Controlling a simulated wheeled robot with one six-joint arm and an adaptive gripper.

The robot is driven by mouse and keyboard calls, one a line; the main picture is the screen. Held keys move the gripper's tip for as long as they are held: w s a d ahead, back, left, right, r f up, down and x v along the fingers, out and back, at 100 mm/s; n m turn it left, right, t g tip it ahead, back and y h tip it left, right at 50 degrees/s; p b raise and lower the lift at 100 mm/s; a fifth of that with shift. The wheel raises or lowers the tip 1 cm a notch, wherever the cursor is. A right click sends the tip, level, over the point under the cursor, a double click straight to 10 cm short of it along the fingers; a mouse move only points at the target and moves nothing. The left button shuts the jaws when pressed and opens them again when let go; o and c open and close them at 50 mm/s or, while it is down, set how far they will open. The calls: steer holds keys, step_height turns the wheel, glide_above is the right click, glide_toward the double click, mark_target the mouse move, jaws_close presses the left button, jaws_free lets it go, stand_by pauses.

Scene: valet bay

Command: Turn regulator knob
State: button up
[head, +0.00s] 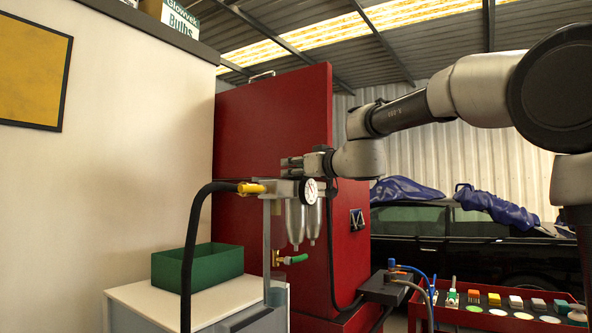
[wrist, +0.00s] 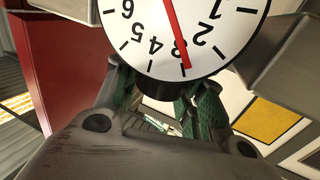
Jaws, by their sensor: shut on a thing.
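My gripper (head: 300,162) is at the top of the regulator, coming from the right. In the wrist view my gripper (wrist: 168,98) has its green-padded fingers on both sides of the dark regulator knob (wrist: 178,90), shut on it. The gauge hides part of the knob; in the head view I cannot make the knob out.
A black hose with a yellow fitting (head: 251,188) joins the regulator's left side. A tall red cabinet (head: 270,120) stands close behind. A green bin (head: 200,267) sits on a white-topped cabinet at lower left. A red tray (head: 470,317) and a dark car stand right.

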steer(key=shift+a+f+m+t+h, duration=0.15)
steer(key=shift+m+t+h, duration=0.25)
steer(key=shift+h, duration=0.1)
steer(key=shift+m+h, duration=0.3)
steer(key=shift+h, duration=0.2)
steer(key=o, duration=1)
steer(key=shift+o, duration=0.2)
steer(key=v, duration=1.2)
steer(key=shift+f, duration=0.1)
